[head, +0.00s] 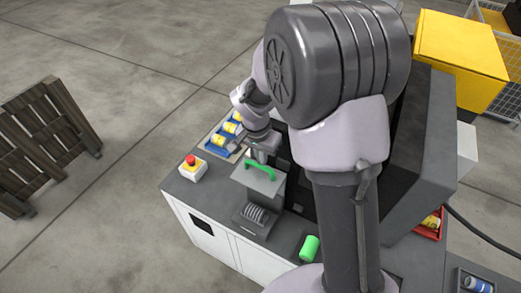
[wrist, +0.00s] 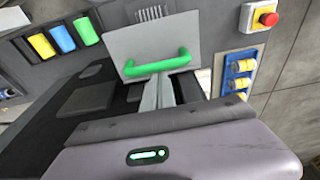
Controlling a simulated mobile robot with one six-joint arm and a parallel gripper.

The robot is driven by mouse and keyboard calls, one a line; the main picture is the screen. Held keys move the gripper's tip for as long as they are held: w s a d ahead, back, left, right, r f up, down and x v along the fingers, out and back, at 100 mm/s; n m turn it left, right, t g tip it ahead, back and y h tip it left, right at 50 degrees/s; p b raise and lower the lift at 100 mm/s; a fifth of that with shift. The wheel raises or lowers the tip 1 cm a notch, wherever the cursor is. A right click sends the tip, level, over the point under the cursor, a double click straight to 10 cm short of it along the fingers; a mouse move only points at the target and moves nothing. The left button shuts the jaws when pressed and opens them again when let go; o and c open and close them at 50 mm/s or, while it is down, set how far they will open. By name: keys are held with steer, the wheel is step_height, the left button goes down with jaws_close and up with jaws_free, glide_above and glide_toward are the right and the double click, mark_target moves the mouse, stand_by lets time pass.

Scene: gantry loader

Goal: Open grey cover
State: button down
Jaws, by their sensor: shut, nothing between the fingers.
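The grey cover (head: 258,184) is a flat plate with a green handle (head: 262,170) along its edge nearest my gripper. It appears tilted up, and a ribbed metal part (head: 255,214) shows uncovered beyond it. In the wrist view the cover (wrist: 150,42) fills the upper middle, with the green handle (wrist: 157,66) across its lower part. My gripper (wrist: 160,80) is shut and empty, its fingertips close to the handle. I cannot tell whether they touch it. In the head view my gripper (head: 262,156) is partly hidden by my arm.
A red button on a yellow-and-white box (head: 192,167) stands left of the cover. A blue rack (head: 224,136) with yellow-banded cylinders is behind it. A dark machine housing (head: 418,150) rises at the right.

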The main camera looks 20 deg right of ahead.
mark_target(258, 176)
steer(key=shift+f, duration=0.15)
steer(key=shift+s+a+f+b, duration=0.1)
steer(key=shift+f+b, duration=0.1)
steer(key=shift+b, duration=0.25)
steer(key=s+a+b, duration=0.2)
steer(key=b, duration=0.1)
steer(key=shift+s+a+f, duration=0.1)
steer(key=shift+f, duration=0.3)
steer(key=shift+s+r, duration=0.1)
steer(key=shift+r, duration=0.05)
steer(key=shift+r, duration=0.1)
